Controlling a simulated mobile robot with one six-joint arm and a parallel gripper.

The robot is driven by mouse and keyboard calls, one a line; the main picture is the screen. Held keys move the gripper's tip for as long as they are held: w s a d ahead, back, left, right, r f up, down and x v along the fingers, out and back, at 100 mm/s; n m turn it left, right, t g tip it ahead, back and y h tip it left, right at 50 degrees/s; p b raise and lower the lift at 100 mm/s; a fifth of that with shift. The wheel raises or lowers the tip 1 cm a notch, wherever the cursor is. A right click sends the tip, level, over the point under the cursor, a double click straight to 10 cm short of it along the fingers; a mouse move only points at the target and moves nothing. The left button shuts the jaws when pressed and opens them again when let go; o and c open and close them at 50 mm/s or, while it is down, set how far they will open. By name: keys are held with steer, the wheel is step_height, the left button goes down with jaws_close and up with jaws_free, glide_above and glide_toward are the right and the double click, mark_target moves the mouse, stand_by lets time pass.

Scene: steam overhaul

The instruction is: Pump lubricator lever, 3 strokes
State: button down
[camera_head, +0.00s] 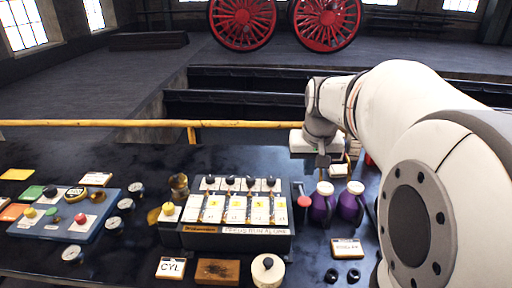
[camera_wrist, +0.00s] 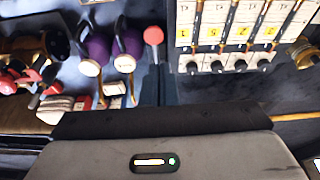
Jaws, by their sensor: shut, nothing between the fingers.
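The lubricator (camera_head: 225,238) is a dark box on the bench with a row of sight glasses, numbered yellow labels and black knobs. It also shows upside down in the wrist view (camera_wrist: 240,80). A red-knobbed lever (camera_head: 304,201) stands at its right side; in the wrist view the red knob (camera_wrist: 153,35) shows on a short stem between the lubricator and the purple cans. My gripper (camera_head: 323,161) is shut and empty, above the bench behind the lever, apart from it.
Two purple cans (camera_head: 322,203) stand close right of the lever. A blue tray (camera_head: 65,236) with coloured knobs and several gauges lie left. A CYL card (camera_head: 171,267), a brown block (camera_head: 217,271) and a round white pot (camera_head: 267,270) are in front. A yellow rail (camera_head: 120,123) runs behind.

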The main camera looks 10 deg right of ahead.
mark_target(305, 200)
steer(key=shift+w+d+r, duration=0.3)
steer(key=shift+w+d, duration=0.3)
steer(key=shift+d, duration=0.25)
steer(key=shift+f, duration=0.1)
steer(key=x, duration=0.4)
steer(key=p+x, duration=0.1)
steer(key=x, duration=0.4)
steer(key=s+p+x, duration=0.1)
steer(key=x, duration=0.3)
steer(key=shift+w+a+f, duration=0.1)
steer(key=shift+f, duration=0.4)
